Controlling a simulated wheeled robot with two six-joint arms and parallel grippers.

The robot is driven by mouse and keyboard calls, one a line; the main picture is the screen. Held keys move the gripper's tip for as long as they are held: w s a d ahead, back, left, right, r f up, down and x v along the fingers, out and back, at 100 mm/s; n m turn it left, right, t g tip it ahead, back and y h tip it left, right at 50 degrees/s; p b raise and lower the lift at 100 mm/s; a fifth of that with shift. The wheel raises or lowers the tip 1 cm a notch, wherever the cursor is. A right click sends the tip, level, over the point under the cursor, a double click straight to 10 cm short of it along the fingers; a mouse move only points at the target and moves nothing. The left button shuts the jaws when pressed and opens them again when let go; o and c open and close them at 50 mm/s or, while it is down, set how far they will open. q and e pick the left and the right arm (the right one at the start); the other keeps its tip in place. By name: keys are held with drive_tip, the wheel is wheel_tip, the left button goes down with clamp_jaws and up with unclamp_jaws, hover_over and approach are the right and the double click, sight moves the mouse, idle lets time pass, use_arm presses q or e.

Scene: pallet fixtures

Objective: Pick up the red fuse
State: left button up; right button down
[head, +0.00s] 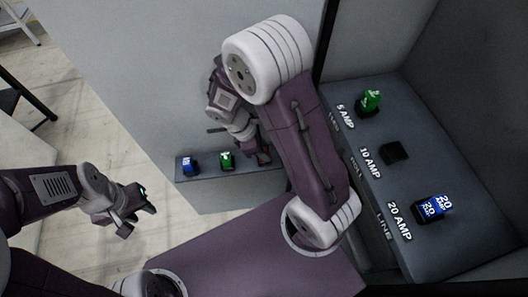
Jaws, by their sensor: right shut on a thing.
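My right gripper (262,156) is at the right end of a small grey shelf (205,176) on the wall panel, partly behind my own arm. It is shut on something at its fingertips. That thing is mostly hidden, and I cannot make out its colour; no red fuse shows clearly anywhere. A blue fuse (187,167) and a green fuse (226,160) stand on the shelf left of the gripper. My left gripper (136,216) hangs at the left over the floor, empty, with its fingers apart.
A grey fixture panel (440,255) at right has slots labelled 5 AMP, 10 AMP and 20 AMP. A green fuse (370,99) is at 5 AMP and a blue fuse (432,209) at 20 AMP. The dark 10 AMP slot (395,152) looks empty.

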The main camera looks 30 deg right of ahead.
wheel_tip(320, 180, up, 4)
drive_tip(key=shift+w+r+p, duration=0.1)
drive_tip(key=shift+r+p, duration=0.05)
drive_tip(key=shift+p, duration=0.35)
drive_tip(key=s+d+r, duration=0.1)
drive_tip(key=s+r, duration=0.2)
drive_tip(key=s, duration=0.3)
drive_tip(key=s+d+r+p, duration=0.1)
drive_tip(key=s+r, duration=0.2)
drive_tip(key=s, duration=0.2)
drive_tip(key=shift+s+r, duration=0.25)
drive_tip(key=shift+s, duration=0.1)
drive_tip(key=shift+d, duration=0.1)
